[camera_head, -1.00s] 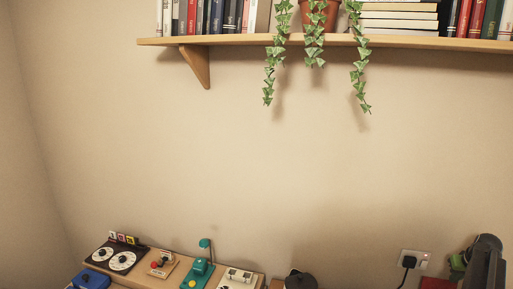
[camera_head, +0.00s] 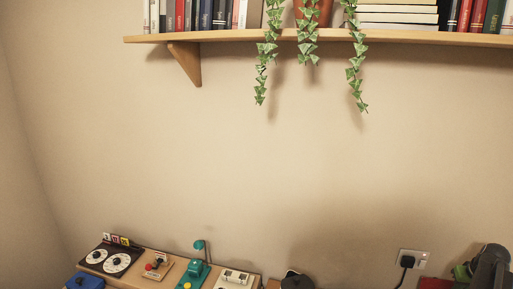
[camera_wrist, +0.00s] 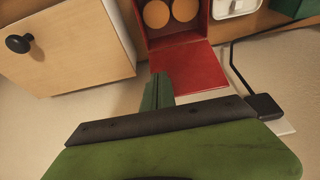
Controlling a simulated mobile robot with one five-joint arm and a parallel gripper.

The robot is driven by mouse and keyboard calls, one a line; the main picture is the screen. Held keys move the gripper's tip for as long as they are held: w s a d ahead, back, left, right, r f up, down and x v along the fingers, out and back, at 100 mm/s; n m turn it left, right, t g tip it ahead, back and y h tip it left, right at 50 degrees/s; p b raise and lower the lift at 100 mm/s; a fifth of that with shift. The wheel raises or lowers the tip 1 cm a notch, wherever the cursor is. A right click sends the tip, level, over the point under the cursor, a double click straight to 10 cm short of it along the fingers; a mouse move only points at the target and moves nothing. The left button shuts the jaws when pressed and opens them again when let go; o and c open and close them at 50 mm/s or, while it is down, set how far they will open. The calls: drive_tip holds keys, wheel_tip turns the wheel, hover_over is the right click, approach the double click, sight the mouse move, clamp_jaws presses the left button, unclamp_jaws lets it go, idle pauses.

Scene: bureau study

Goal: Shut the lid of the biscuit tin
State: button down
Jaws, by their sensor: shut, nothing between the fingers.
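In the wrist view the red biscuit tin (camera_wrist: 143,32) is at the top, with round orange-brown biscuits (camera_wrist: 184,9) inside. Its red lid (camera_wrist: 190,68) is open, spread out on the side of the tin nearer my gripper. My gripper (camera_wrist: 158,80) is shut and empty; its green fingers overlap the lid's left edge in the picture. I cannot tell whether they touch it. In the head view only a red edge, seemingly the lid (camera_head: 434,284), shows at the bottom right beside my arm.
A wooden box with a black knob (camera_wrist: 18,44) stands left of the tin in the wrist view. A black plug (camera_head: 407,262) with a cable is in the wall socket. Several devices, including a teal lamp-like one (camera_head: 199,268), line the desk. A bookshelf (camera_head: 230,37) hangs above.

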drive_tip(key=shift+s+a+r+p, duration=0.15)
drive_tip(key=shift+s+a, duration=0.1)
drive_tip(key=shift+s, duration=0.45)
drive_tip(key=shift+s+a+r+p, duration=0.1)
drive_tip(key=shift+s+a, duration=0.1)
drive_tip(key=shift+s, duration=0.45)
drive_tip(key=shift+s+a+r+p, duration=0.15)
drive_tip(key=shift+s+a, duration=0.1)
drive_tip(key=shift+s, duration=0.45)
drive_tip(key=s+a, duration=0.2)
drive_tip(key=s, duration=0.3)
drive_tip(key=shift+s, duration=0.4)
drive_tip(key=s+a, duration=0.2)
drive_tip(key=s, duration=0.5)
drive_tip(key=shift+s+f, duration=0.15)
drive_tip(key=shift+a, duration=0.1)
